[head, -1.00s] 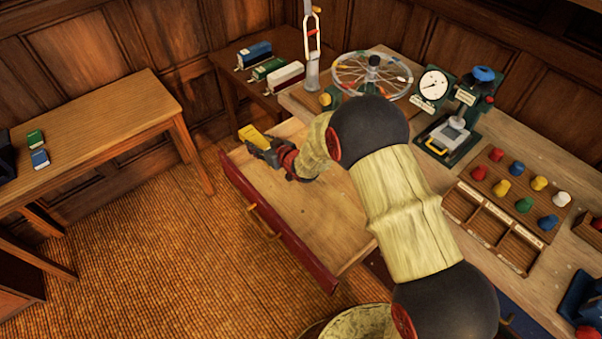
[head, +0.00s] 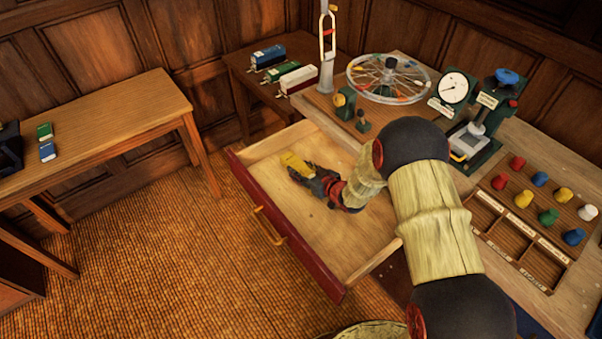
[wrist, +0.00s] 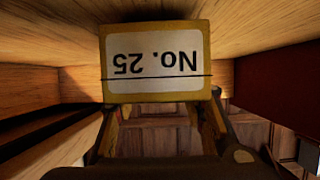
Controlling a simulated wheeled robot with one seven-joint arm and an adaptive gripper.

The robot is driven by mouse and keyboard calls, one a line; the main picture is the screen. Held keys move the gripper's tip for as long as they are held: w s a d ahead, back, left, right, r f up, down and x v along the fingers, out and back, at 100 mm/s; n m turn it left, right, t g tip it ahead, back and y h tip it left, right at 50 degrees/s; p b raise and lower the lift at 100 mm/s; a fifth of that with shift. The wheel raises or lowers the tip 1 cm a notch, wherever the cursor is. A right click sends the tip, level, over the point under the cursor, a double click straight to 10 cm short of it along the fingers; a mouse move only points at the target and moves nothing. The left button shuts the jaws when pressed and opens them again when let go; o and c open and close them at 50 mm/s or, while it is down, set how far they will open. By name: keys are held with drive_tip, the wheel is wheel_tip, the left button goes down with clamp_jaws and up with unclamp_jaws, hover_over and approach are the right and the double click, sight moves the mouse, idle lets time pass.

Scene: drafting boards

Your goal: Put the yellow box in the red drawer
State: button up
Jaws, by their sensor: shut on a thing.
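The yellow box (head: 294,162) is in my gripper (head: 301,173), inside the outline of the open red drawer in the head view. The wrist view shows the yellow box (wrist: 155,87) close up, with a white label reading "No. 25" upside down, between the fingers of my gripper (wrist: 158,112). The red drawer (head: 285,231) is pulled out, with a red front, a brass handle and bare wooden inside. I cannot tell whether the box touches the drawer floor.
The workbench (head: 408,107) right of the drawer holds a spoked wheel (head: 389,78), a dial gauge (head: 454,88), a press and a rack of coloured knobs. A side table (head: 108,122) stands at left. The drawer's front half is bare.

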drive_tip(key=shift+f, duration=0.4)
drive_tip(key=o, duration=1.3)
drive_tip(key=shift+o, duration=0.2)
